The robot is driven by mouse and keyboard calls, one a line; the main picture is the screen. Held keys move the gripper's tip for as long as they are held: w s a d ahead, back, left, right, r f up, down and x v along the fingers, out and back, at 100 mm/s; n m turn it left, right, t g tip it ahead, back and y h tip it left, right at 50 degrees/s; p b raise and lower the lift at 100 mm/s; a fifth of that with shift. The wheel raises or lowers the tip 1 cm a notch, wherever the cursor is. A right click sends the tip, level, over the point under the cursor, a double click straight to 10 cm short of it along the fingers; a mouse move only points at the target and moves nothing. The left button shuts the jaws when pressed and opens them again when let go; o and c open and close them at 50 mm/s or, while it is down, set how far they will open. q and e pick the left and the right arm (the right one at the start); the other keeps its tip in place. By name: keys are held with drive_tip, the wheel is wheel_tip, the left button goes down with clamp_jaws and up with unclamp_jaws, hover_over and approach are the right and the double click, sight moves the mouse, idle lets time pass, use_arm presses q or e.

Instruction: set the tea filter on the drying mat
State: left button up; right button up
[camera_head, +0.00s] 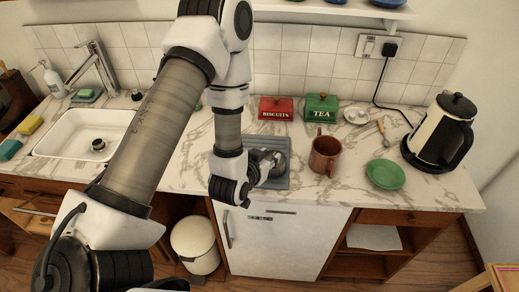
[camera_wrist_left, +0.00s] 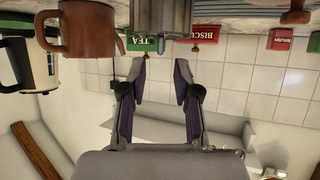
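A grey metal piece with a knob on top, likely the tea filter (camera_head: 279,165), stands on the blue-grey drying mat (camera_head: 280,184) in the middle of the counter. It is partly hidden by my left gripper (camera_head: 268,158). In the left wrist view, which is upside down, the metal piece (camera_wrist_left: 161,18) is at the top edge, knob downward in the picture. The left gripper's fingers (camera_wrist_left: 160,68) are spread apart with nothing between them, close to the knob. I cannot tell if they touch the piece. My right gripper is not in view.
A brown mug (camera_head: 324,156) stands right of the mat. A green saucer (camera_head: 386,174) and a kettle (camera_head: 441,132) are farther right. Red (camera_head: 276,108) and green (camera_head: 321,107) tins stand behind. A sink (camera_head: 90,132) is at left.

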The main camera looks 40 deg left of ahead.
use_arm(q)
drive_tip(key=r+p+v, duration=0.1)
drive_tip(key=p+v, duration=0.6)
drive_tip(key=p, duration=0.2)
drive_tip(key=s+d+f+g+h, duration=0.1)
drive_tip(key=s+d+f+g, duration=0.1)
drive_tip(key=s+f+g, duration=0.4)
drive_tip(key=s+d+f+m+g+h+p, duration=0.1)
drive_tip(key=s+d+f+g, duration=0.2)
drive_tip(key=s, duration=0.9)
wheel_tip(320, 180, down, 5)
drive_tip(key=g, duration=0.3)
drive_tip(key=shift+d+r, duration=0.15)
drive_tip(key=shift+d, duration=0.1)
drive_tip(key=shift+s, duration=0.15)
